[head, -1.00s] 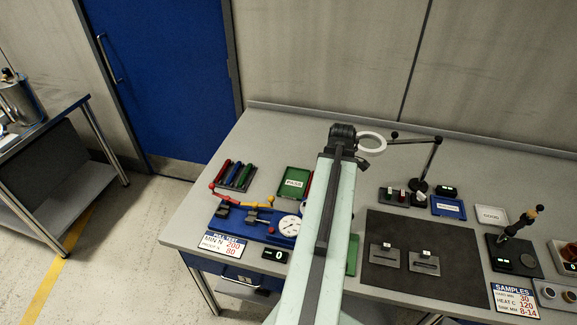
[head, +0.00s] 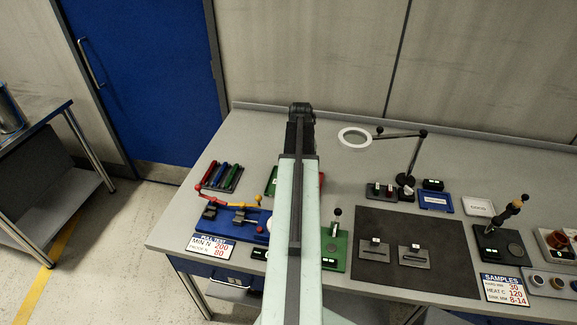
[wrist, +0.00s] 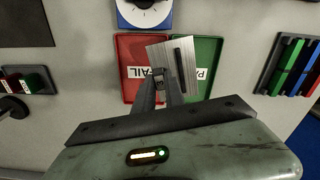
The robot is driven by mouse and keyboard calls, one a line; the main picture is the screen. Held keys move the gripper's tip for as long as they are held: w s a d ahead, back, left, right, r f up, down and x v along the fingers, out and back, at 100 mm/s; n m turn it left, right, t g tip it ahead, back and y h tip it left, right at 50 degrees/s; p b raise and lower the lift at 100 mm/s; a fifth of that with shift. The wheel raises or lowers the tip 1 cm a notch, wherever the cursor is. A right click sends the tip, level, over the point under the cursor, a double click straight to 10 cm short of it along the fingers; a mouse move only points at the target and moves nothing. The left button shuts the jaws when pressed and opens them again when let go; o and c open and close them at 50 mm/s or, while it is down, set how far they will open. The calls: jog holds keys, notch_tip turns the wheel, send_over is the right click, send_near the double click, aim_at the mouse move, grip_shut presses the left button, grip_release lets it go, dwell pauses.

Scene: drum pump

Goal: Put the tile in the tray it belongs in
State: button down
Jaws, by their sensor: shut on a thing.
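My gripper (wrist: 161,80) is shut on the tile (wrist: 172,60), a brushed silver plate with a dark slot or bar on it. The tile is slightly tilted in the wrist view and overlaps the inner edges of both trays. The red FAIL tray (wrist: 131,48) is on the left and the green PASS tray (wrist: 207,48) is on the right. How high the tile is above them I cannot tell. In the head view my arm hides the gripper, the tile and most of both trays; slivers of the green tray (head: 271,181) and red tray (head: 321,180) show.
A blue dial gauge (wrist: 145,12) adjoins the trays. A rack of coloured bars (wrist: 290,68) stands to their right in the wrist view. A ring lamp (head: 355,137) on a jointed arm stands right of my arm. A dark mat (head: 415,250) holds two grey fixtures.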

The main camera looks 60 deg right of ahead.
jog(key=w+m, duration=0.1)
jog(key=w, duration=0.2)
jog(key=w+m, duration=0.1)
jog(key=w, duration=0.1)
jog(key=shift+d+f+m, duration=0.3)
jog(key=shift+d+f, duration=0.05)
jog(key=shift+d, duration=0.05)
jog(key=shift+w+a, duration=0.1)
jog(key=shift+w, duration=0.15)
jog(key=shift+f+b, duration=1.2)
jog(key=shift+b, duration=0.15)
jog(key=shift+f, duration=0.15)
jog(key=shift+f+b, duration=0.45)
jog(key=shift+b, duration=0.2)
jog(key=shift+f, duration=0.15)
jog(key=shift+f+b, duration=0.4)
jog(key=shift+b, duration=0.1)
jog(key=shift+f+b, duration=0.55)
